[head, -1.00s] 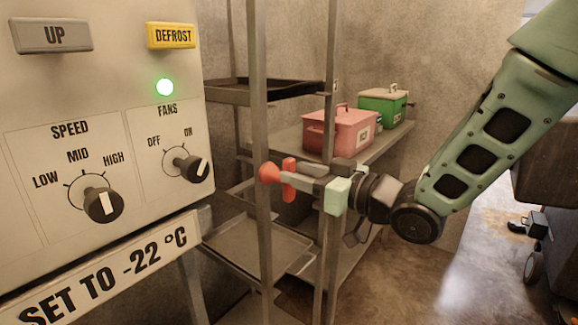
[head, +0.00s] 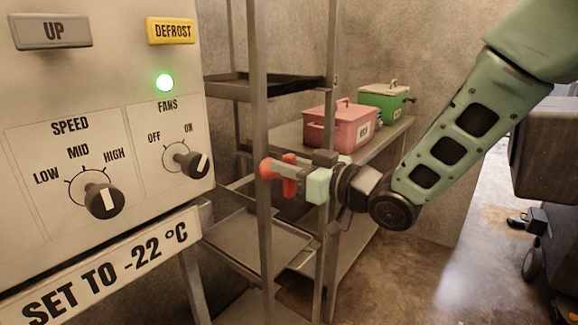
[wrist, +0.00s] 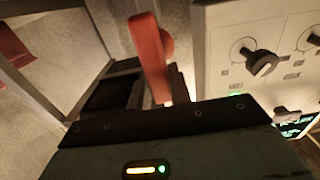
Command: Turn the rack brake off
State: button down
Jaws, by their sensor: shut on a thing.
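The rack brake appears as a red lever with a rounded red hub (head: 267,168) at the front post of the metal rack (head: 263,225). In the wrist view the red lever (wrist: 150,55) stands up between the fingers, slightly tilted. My gripper (head: 287,174) comes from the right and is shut on the red lever. It also shows in the wrist view (wrist: 155,92), with the fingers on both sides of the lever. The fingers partly hide the lever in the head view. I see no brake markings.
A control panel (head: 105,130) with knobs and a lit green lamp (head: 163,82) stands close at left. Behind the rack, a pink box (head: 340,125) and a green box (head: 384,101) sit on a shelf. The floor at right (head: 440,275) is mostly clear.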

jog(key=shift+f+n+b, duration=0.1)
jog(key=shift+n+b, duration=0.2)
jog(key=shift+b, duration=0.1)
jog(key=n+b, duration=0.2)
jog(key=b, duration=0.2)
jog(key=shift+s+a+f+n, duration=0.2)
jog(key=shift+s+f+n, duration=0.05)
jog(key=shift+n, duration=0.15)
jog(key=n+b, duration=0.3)
jog(key=b, duration=0.1)
jog(key=n+b, duration=0.3)
jog(key=b, duration=0.2)
jog(key=s+f+n+b, duration=0.1)
jog(key=n+b, duration=0.2)
jog(key=b, duration=0.1)
jog(key=shift+a+f+n, duration=0.1)
jog(key=shift+a+n, duration=0.2)
jog(key=shift+a, duration=0.1)
jog(key=n+b, duration=0.2)
jog(key=b, duration=0.1)
jog(key=shift+s+n+b, duration=0.15)
jog(key=shift+n+b, duration=0.2)
jog(key=shift+n, duration=0.05)
jog(key=c, duration=1.3)
grip_release()
